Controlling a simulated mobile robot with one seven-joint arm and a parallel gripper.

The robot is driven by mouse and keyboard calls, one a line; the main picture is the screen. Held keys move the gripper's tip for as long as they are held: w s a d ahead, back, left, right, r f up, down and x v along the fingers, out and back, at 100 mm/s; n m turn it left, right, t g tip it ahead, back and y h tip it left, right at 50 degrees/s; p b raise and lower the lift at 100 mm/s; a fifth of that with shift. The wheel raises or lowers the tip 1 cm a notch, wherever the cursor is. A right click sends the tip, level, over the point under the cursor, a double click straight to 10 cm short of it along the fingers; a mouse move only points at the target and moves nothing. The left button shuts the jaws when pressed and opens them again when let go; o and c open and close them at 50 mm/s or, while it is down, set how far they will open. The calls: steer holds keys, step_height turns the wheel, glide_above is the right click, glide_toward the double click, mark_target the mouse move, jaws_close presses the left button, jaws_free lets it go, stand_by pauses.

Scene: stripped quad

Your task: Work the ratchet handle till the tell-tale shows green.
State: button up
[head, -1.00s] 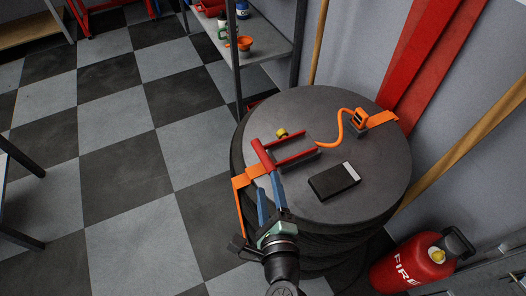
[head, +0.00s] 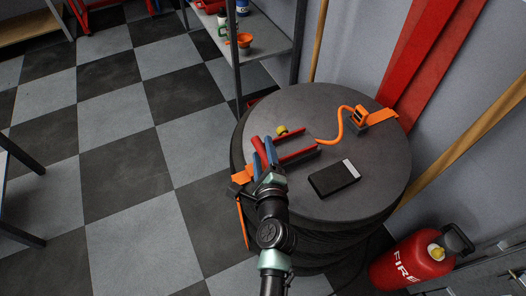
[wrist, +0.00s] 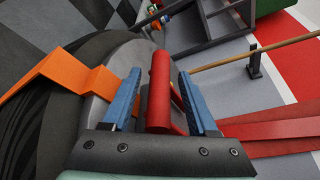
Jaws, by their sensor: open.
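The ratchet, with red side rails (head: 297,153), lies on the round dark top of a tyre stack. An orange strap (head: 241,178) runs from it over the left edge. Its red handle bar (head: 256,146) also shows upright in the wrist view (wrist: 159,90). My gripper (head: 264,147) is open, its blue fingers on either side of the bar, with gaps visible in the wrist view (wrist: 159,74). A black box (head: 332,180) with a pale window (head: 351,168) lies right of the ratchet; no green shows on it. I cannot tell if this is the tell-tale.
A curved orange strap (head: 335,137) leads to an orange hook fitting (head: 360,117) at the back. A yellow knob (head: 282,130) is behind the ratchet. A shelf (head: 262,47) stands behind. Checkered floor at left is clear.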

steer(key=shift+c, duration=0.2)
jaws_close()
steer(key=shift+d+r, duration=0.15)
stand_by(1.0)
